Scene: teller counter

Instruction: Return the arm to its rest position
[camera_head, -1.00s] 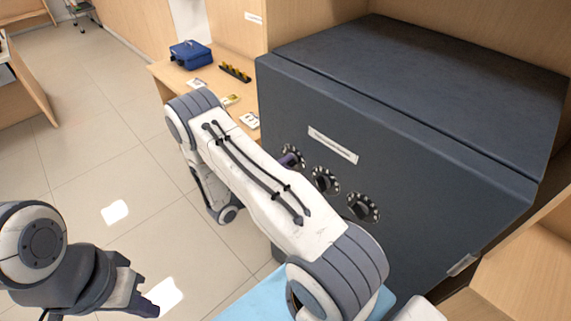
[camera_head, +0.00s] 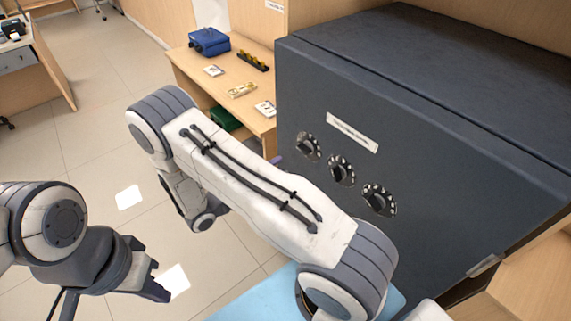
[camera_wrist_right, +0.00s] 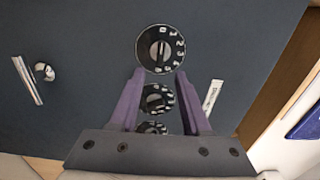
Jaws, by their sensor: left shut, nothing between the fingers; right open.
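My right arm (camera_head: 245,190) spans the middle of the head view, in front of a dark grey safe (camera_head: 440,110). Its gripper is mostly hidden behind the arm there; only a bit of purple finger shows left of the dials. In the right wrist view my right gripper (camera_wrist_right: 158,78) has its two purple fingers spread, empty, facing the safe front. A dial (camera_wrist_right: 160,49) shows just beyond the fingertips, with two more between the fingers. My left gripper (camera_head: 157,284) is shut and empty at the lower left, over the floor.
The safe has three dials (camera_head: 341,169) and a white label (camera_head: 352,132). A wooden desk (camera_head: 188,67) behind holds a blue box (camera_head: 209,41), a dark tray (camera_head: 252,61) and small bundles. A light blue surface (camera_head: 255,300) lies below my right arm. Open tiled floor is at left.

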